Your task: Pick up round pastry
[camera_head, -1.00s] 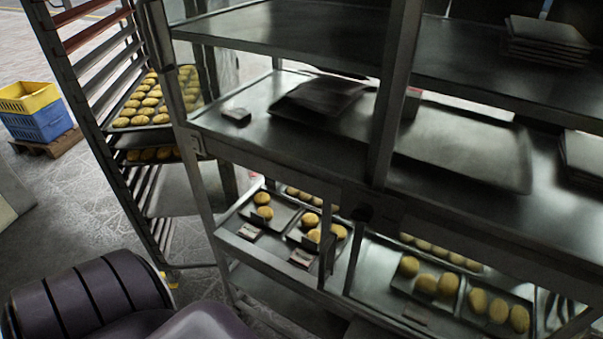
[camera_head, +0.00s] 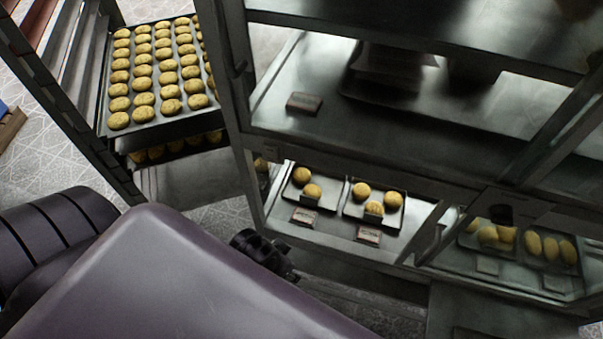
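Round golden pastries sit on two small trays on the lower shelf. The left small tray (camera_head: 328,199) holds a round pastry (camera_head: 301,175) and another (camera_head: 312,191). The right small tray (camera_head: 352,208) holds three: one pastry (camera_head: 361,190) at the left, one (camera_head: 393,199) at the right and one (camera_head: 374,208) in front. My purple arm fills the lower left. A dark part (camera_head: 264,254) at its far edge, left of and below these trays, looks like my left gripper; its fingers cannot be made out. My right gripper is not in view.
A rack at the left holds a large tray (camera_head: 118,131) of several rows of round pastries, with another tray below. Longer pastries (camera_head: 550,248) lie on trays at the lower right. The metal upper shelf (camera_head: 420,135) and posts overhang the lower shelf.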

